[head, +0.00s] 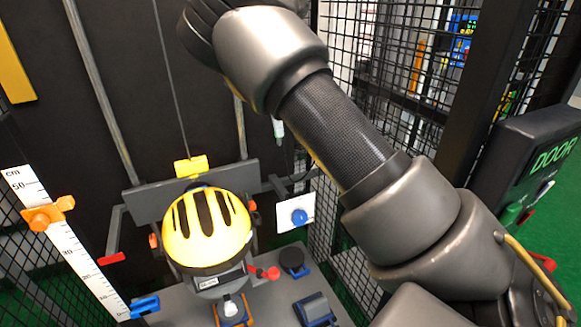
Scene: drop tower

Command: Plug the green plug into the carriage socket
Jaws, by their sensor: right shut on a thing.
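My right arm comes in from the lower right and runs up across the view to the top edge. A dark part at its end (205,28) is at the top, left of centre; no fingertips or held thing show there. No green plug can be made out. The carriage (135,203) is a grey crossbar on two rails, with a yellow block (191,166) on top. A yellow helmet with black slots (205,232) sits in front of it. I cannot make out the carriage socket. My left gripper is not in view.
A centimetre scale (75,245) with an orange slider (48,214) stands at left. A white plate with a blue knob (299,217) is right of the helmet. Black mesh and a DOOR panel (520,150) are at right. A pale fitting (278,128) hangs beside my arm.

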